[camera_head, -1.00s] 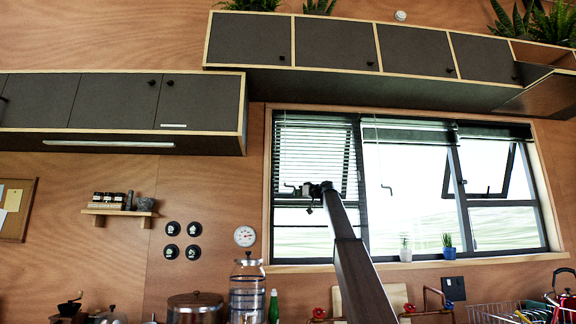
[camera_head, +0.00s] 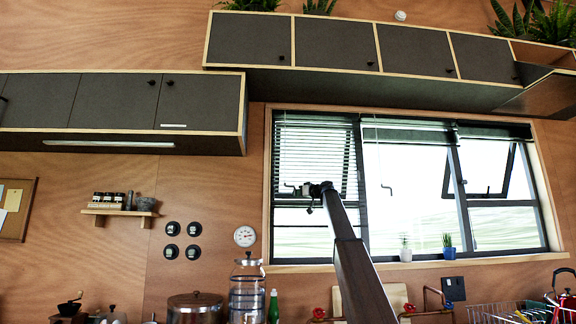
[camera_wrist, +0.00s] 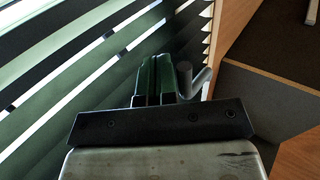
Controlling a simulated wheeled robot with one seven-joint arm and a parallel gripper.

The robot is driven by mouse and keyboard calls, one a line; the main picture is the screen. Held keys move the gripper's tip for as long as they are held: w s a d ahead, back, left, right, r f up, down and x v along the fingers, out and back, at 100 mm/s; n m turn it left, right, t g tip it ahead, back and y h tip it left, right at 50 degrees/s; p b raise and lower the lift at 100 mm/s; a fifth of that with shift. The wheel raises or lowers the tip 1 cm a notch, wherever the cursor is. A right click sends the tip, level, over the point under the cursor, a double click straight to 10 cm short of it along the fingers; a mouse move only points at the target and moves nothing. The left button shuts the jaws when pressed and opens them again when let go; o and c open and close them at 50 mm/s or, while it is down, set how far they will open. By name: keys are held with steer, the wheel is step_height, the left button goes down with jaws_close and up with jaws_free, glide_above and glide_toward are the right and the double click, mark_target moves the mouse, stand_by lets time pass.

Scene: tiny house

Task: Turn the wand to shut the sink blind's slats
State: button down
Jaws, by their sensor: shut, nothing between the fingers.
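The blind (camera_head: 312,150) hangs in the left part of the window, with bright light showing in the gaps between its slats. In the wrist view its dark slats (camera_wrist: 60,75) fill the left side, tilted, with bright strips between them. My gripper (camera_head: 304,188) is in front of the lower part of this blind. In the wrist view its dark fingers (camera_wrist: 163,80) are together with nothing between them. A grey bent piece, seemingly the wand's crank (camera_wrist: 199,82), stands just right of the fingers; I cannot tell whether they touch. The crank also shows left of my gripper in the head view (camera_head: 289,186).
A second crank (camera_head: 386,187) hangs at the middle pane, whose blind (camera_head: 410,132) is raised. Two small pots (camera_head: 406,254) stand on the sill. Dark cabinets (camera_head: 330,43) overhang the window. A wooden frame edge (camera_wrist: 232,30) lies right of the blind.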

steer(key=s+a, duration=0.4)
steer(key=s, duration=0.1)
stand_by(3.0)
steer(key=shift+w, duration=0.1)
steer(key=w+d+v, duration=0.1)
steer(key=v, duration=0.8)
stand_by(1.0)
stand_by(0.4)
